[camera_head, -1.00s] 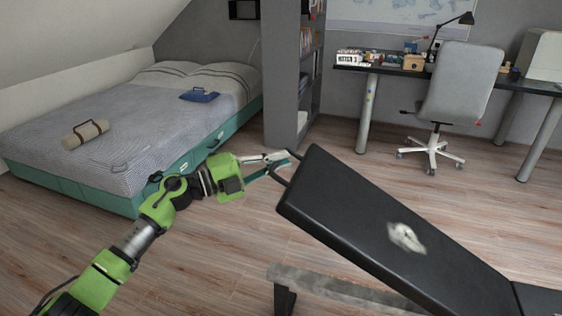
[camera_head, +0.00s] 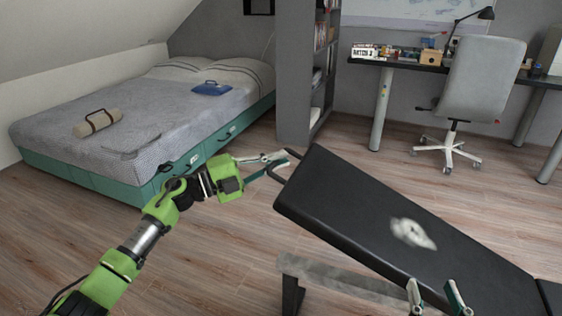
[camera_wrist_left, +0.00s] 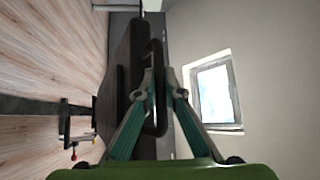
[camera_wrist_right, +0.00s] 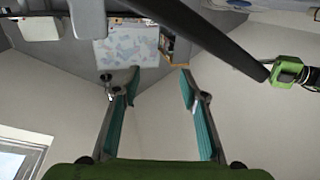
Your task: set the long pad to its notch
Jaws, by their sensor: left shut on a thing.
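The long black pad (camera_head: 365,210) slants up to the left above its bench frame, with a pale worn patch on its face. A dark handle loop sticks out at its raised end. My left gripper (camera_head: 283,162) is shut on that handle (camera_wrist_left: 157,110). In the left wrist view the pad (camera_wrist_left: 122,70) runs beside the fingers. My right gripper (camera_head: 440,292) is open and empty, low in the head view by the pad's near edge. In the right wrist view the pad (camera_wrist_right: 205,35) passes beyond the open fingers. I cannot make out the notch.
A grey frame beam (camera_head: 335,280) lies under the pad, on a dark leg. A shorter black pad (camera_head: 552,292) sits at the lower right. A bed (camera_head: 120,165), a shelf (camera_head: 302,75), a desk (camera_head: 395,68) and a chair (camera_head: 485,80) stand behind. The floor between is clear.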

